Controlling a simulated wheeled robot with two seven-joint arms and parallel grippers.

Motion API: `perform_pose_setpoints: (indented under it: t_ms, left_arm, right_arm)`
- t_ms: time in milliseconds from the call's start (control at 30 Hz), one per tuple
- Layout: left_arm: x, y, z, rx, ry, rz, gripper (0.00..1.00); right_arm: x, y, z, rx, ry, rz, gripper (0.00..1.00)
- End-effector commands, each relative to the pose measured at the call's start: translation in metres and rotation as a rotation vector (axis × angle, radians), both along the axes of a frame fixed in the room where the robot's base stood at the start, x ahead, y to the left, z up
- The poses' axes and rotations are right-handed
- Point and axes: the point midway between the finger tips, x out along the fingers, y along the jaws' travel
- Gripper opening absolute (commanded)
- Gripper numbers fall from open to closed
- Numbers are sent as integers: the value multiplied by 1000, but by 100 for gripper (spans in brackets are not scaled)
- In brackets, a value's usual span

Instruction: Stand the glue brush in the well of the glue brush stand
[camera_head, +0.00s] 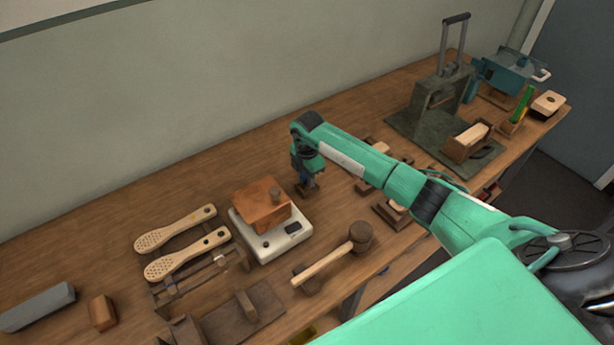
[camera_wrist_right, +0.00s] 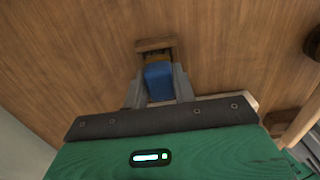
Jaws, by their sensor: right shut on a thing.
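My right gripper (camera_head: 304,179) reaches down over the bench just right of the white scale. In the right wrist view the gripper (camera_wrist_right: 158,88) is shut on the blue glue brush (camera_wrist_right: 159,78), with a grey finger on each side. A small brown wooden piece, which looks like the glue brush stand (camera_wrist_right: 154,43), lies right at the brush's far end. It also shows as a small dark block under the gripper in the head view (camera_head: 309,190). I cannot tell whether the brush tip is inside the well or just above it. My left gripper is not in view.
Left of the gripper are a white scale (camera_head: 284,243) bearing a brown wooden block (camera_head: 259,207), and two perforated wooden paddles (camera_head: 176,229). A mallet (camera_head: 330,262) lies in front. Bench behind the gripper is clear.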

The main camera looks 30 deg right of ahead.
Motion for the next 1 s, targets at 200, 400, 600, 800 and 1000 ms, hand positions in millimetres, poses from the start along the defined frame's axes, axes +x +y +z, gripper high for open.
perform_pose_setpoints:
  t_ms: [200,400,600,800,1000]
  left_arm:
    - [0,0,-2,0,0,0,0]
    - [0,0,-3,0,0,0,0]
    - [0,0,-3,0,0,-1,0]
    - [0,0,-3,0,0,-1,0]
    - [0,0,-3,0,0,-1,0]
  right_arm:
    - [0,0,-4,0,0,0,5]
    - [0,0,-5,0,0,-1,38]
    - [0,0,-5,0,0,0,52]
    - [0,0,-5,0,0,0,70]
    - [0,0,-5,0,0,0,70]
